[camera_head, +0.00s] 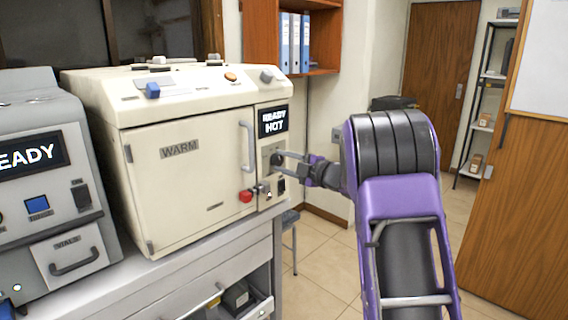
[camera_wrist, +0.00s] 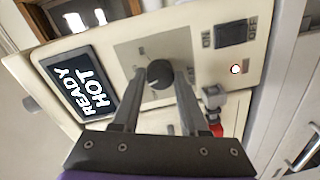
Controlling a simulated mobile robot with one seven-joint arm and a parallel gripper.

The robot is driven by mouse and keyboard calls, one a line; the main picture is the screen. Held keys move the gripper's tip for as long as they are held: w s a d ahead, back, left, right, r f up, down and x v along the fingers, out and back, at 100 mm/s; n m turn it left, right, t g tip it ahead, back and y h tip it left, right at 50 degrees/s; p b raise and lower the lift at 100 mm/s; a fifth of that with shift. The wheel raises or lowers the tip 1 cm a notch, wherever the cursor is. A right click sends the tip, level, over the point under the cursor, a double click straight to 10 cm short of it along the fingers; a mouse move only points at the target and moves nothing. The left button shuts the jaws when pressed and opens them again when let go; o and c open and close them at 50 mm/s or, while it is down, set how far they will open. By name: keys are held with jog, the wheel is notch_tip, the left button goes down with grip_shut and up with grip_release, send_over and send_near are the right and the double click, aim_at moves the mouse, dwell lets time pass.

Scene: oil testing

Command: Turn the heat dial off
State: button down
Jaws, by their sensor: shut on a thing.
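The heat dial (camera_wrist: 159,74) is a round black knob on a grey plate on the front panel of the cream oven (camera_head: 190,110). In the wrist view my gripper (camera_wrist: 160,80) has its two fingers on either side of the dial, shut on it. In the head view my gripper (camera_head: 281,160) reaches the panel from the right, and the dial is mostly hidden by the fingers. The display (camera_head: 273,121) above the dial reads READY HOT. It also shows in the wrist view (camera_wrist: 82,88).
A red knob (camera_head: 245,196) sticks out below the oven door handle (camera_head: 248,146). A black switch (camera_wrist: 236,32) and a small light (camera_wrist: 236,69) are on the same panel. A grey machine (camera_head: 45,180) stands at the left. The floor to the right is open.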

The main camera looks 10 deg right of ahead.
jog(key=n, duration=0.5)
jog(key=shift+n+t, duration=0.3)
jog(key=shift+n, duration=2)
jog(key=shift+c, duration=2.2)
grip_release()
jog(key=v, duration=1.7)
jog(key=shift+s+r, duration=0.2)
jog(key=shift+s, duration=0.1)
